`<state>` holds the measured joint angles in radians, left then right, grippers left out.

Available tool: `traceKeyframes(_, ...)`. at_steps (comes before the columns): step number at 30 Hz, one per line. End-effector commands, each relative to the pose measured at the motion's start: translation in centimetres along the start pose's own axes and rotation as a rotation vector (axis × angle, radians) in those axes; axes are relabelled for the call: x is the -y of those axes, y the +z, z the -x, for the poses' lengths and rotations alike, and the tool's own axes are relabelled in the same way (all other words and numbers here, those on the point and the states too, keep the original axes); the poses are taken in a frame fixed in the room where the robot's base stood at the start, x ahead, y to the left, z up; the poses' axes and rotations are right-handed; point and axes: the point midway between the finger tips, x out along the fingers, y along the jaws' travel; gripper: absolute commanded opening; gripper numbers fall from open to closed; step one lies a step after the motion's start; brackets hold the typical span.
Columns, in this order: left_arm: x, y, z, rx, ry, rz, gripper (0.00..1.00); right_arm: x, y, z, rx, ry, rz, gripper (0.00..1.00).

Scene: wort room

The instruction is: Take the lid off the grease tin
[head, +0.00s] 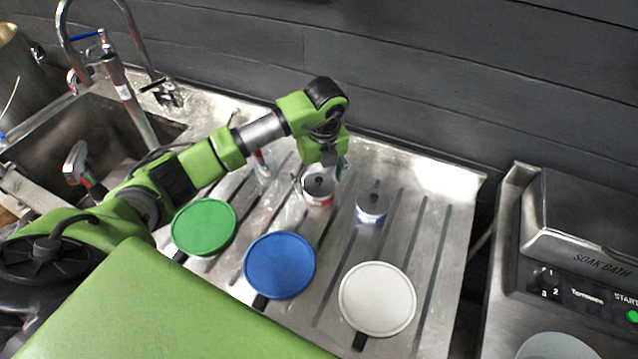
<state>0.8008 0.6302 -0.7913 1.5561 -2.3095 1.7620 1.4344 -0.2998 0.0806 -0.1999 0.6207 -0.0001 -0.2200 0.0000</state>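Two small tins with grey tops and dark centres stand on the metal draining board (440,215). One tin (318,190) has a red and white side, the other tin (371,209) a blue and white side. I cannot read which is the grease tin. My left gripper (321,172) points down over the red-banded tin, its dark fingers near the tin's sides. Whether they touch it or are closed on its lid is unclear. Both tins look upright with their tops on. My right gripper is out of view.
Green (204,227), blue (280,265) and white (377,299) round discs with dark tabs lie in front of the tins. A slim container (262,166) stands behind my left arm. A sink with taps is left, a soak bath (590,245) right.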

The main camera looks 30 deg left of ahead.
Motion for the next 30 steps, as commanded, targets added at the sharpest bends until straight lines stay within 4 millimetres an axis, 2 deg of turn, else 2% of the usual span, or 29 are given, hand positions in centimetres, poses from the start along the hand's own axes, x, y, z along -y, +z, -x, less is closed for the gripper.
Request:
traceKeyframes(1, 0.02, -0.01, 0.02, 0.0, 0.0, 0.0, 0.48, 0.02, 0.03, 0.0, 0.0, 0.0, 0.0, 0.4)
traceKeyframes(2, 0.01, -0.02, 0.02, 0.0, 0.0, 0.0, 0.4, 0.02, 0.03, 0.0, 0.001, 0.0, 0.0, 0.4)
traceKeyframes(3, 0.01, -0.02, 0.02, 0.0, 0.0, 0.0, 0.37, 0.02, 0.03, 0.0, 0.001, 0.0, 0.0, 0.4)
traceKeyframes(5, 0.01, -0.03, 0.0, 0.0, 0.0, 0.0, 0.36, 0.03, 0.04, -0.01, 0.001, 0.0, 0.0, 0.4)
traceKeyframes(9, -0.07, -0.06, -0.08, -0.001, 0.003, 0.0, 0.23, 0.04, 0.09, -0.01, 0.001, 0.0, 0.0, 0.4)
traceKeyframes(23, -0.3, -0.16, -0.34, -0.004, 0.01, 0.0, 0.19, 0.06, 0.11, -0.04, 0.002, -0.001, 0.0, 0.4)
traceKeyframes(27, -0.29, -0.16, -0.29, -0.004, 0.01, 0.0, 0.0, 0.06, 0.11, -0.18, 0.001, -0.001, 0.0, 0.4)
traceKeyframes(30, -0.17, -0.08, 0.18, -0.003, 0.007, -0.001, 0.0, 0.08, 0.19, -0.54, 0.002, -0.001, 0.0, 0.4)
